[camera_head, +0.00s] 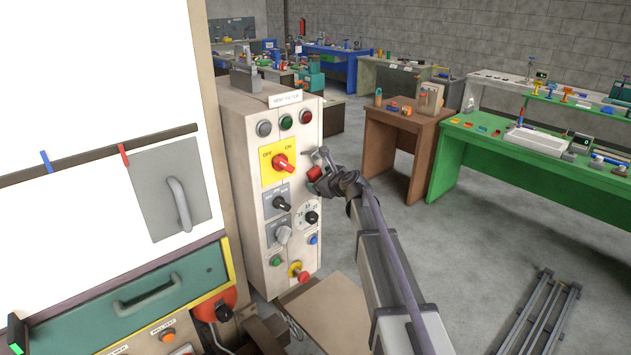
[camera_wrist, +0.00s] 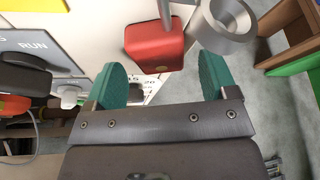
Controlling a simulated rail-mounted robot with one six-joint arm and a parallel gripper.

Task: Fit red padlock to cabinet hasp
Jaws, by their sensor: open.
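The red padlock (camera_head: 315,173) is at the right edge of the control cabinet's front (camera_head: 262,195). Its red body (camera_wrist: 153,47) and grey shackle (camera_wrist: 164,12) show large in the wrist view. A grey metal fitting (camera_head: 324,156), seemingly the hasp, is just above it; I cannot tell whether the shackle passes through it. A round grey ring (camera_wrist: 228,16) is right of the padlock in the wrist view. My gripper (camera_wrist: 162,76) is open, its green fingers on either side of and just below the padlock, with gaps visible.
The cabinet front carries a red switch on a yellow plate (camera_head: 280,162), black selector knobs (camera_head: 281,203) and a red stop button (camera_head: 295,270). A brown table (camera_head: 385,125) and green bench (camera_head: 510,160) stand right. Metal rails (camera_head: 540,310) lie on the floor at lower right.

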